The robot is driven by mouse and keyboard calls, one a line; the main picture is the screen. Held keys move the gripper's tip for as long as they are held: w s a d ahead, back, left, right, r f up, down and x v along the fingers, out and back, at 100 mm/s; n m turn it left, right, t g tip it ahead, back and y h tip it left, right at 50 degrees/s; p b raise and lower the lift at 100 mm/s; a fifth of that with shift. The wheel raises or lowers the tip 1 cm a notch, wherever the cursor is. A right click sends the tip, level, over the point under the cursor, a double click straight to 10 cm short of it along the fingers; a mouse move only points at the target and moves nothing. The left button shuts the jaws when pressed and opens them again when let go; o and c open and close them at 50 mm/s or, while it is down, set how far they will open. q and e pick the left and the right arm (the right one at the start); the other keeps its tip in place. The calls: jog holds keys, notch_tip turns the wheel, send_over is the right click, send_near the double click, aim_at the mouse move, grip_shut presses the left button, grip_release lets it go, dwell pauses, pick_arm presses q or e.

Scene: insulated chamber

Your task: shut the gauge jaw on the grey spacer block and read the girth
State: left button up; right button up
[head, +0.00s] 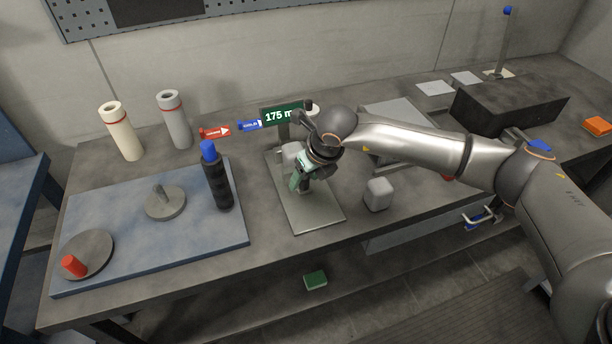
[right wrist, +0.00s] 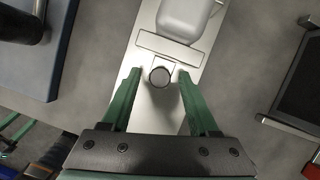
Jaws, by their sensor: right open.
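The gauge has a pale metal base plate (head: 312,212) on the bench and a green display (head: 278,115) reading "175 m", its end hidden by my arm. A light grey block (right wrist: 186,18) sits on the gauge against a flat jaw bar (right wrist: 170,50); it shows partly in the head view (head: 291,152). A similar grey block (head: 378,195) stands on the bench right of the gauge. My right gripper (head: 297,183) is over the gauge, green fingers open. In the right wrist view a round knob (right wrist: 160,77) lies between the fingers, with gaps both sides.
Left of the gauge, a blue mat (head: 115,255) holds a dark blue-capped cylinder (head: 217,180) and two grey discs. Two pale rolls (head: 124,132) stand behind it. A dark block (head: 508,108) is at the back right. The bench front just right of the loose block is clear.

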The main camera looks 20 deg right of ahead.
jog(key=shift+c, duration=0.4)
grip_shut()
dwell(0.9)
